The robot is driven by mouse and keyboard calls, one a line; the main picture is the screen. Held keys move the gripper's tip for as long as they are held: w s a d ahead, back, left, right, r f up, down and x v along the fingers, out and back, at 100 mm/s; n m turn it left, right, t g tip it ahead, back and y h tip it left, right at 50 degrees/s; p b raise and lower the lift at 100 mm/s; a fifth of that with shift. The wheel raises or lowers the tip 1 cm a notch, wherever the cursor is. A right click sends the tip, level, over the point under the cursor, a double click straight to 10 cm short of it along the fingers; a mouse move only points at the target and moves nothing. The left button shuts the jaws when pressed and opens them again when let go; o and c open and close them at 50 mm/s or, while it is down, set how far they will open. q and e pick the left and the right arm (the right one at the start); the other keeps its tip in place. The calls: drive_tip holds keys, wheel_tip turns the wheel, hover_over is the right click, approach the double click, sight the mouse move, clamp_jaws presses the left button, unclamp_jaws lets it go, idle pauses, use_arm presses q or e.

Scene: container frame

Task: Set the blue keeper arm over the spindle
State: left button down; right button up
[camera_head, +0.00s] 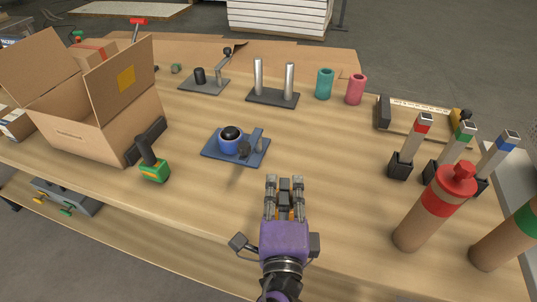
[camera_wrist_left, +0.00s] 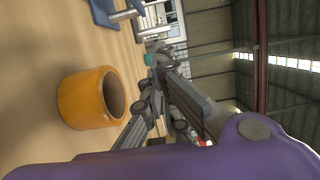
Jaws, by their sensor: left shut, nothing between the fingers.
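The blue fixture's base plate (camera_head: 218,155) lies flat on the table, left of and beyond my left gripper. On it a blue ring (camera_head: 226,146) sits around the spindle, whose black cap (camera_head: 231,132) shows on top. The blue keeper arm (camera_head: 256,136) seems to stand up at the right of the ring, apart from the spindle, with a dark knob (camera_head: 244,148) close by. My left gripper (camera_head: 285,181) is shut and empty in front of the fixture. In the left wrist view, parts of a blue object (camera_wrist_left: 126,15) show at the top, cut off.
An orange ring (camera_wrist_left: 78,99) stands on the table near my left fingers in the left wrist view. A plate with two metal posts (camera_head: 272,97) and a lever fixture (camera_head: 203,86) are behind; a cardboard box (camera_head: 80,134) is left, and tubes (camera_head: 428,215) are right.

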use_arm(q)
drive_tip(key=w+p, duration=0.2)
drive_tip(key=w, duration=0.9)
drive_tip(key=s+a, duration=0.2)
drive_tip(key=a, duration=0.1)
drive_tip(key=shift+a, duration=0.1)
